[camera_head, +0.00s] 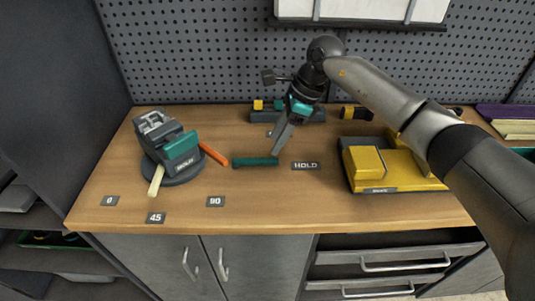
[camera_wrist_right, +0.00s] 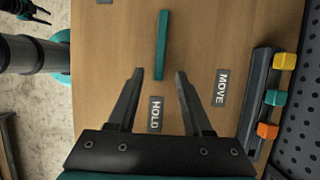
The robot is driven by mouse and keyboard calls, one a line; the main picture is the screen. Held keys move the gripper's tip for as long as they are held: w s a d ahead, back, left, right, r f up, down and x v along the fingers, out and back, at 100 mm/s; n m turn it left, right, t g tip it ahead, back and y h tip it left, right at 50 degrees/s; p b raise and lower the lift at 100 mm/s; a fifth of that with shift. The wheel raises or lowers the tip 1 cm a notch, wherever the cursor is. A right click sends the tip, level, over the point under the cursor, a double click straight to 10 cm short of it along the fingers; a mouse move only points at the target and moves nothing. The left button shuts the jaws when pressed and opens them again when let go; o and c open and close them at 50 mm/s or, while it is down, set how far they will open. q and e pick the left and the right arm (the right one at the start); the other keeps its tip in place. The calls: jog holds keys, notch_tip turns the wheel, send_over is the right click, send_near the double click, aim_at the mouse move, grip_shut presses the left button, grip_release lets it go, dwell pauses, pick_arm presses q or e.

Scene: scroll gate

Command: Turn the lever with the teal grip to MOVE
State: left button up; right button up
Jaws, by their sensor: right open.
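The teal grip (camera_head: 255,162) is a straight teal bar low over the bench top; it also shows in the wrist view (camera_wrist_right: 162,45). One end points toward the HOLD label (camera_head: 306,166), which also shows in the wrist view (camera_wrist_right: 155,113). The MOVE label (camera_wrist_right: 221,87) lies to the right of the bar in the wrist view. My right gripper (camera_head: 277,150) is open and empty above the bar's HOLD end. In the wrist view its fingertips (camera_wrist_right: 159,74) appear either side of that end. Contact and exact height cannot be told. A dark part of my left arm (camera_wrist_right: 25,12) shows at the corner.
A grey vise (camera_head: 165,145) with a teal block and orange handle stands left, near labels 0, 45 and 90. A yellow device (camera_head: 395,168) stands right. A dark rack (camera_wrist_right: 257,100) with yellow, teal and orange blocks is at the back.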

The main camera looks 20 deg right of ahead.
aim_at(265, 159)
jog(key=x, duration=0.6)
jog(key=shift+a, duration=0.1)
jog(key=shift+c, duration=0.2)
grip_shut()
dwell(1.0)
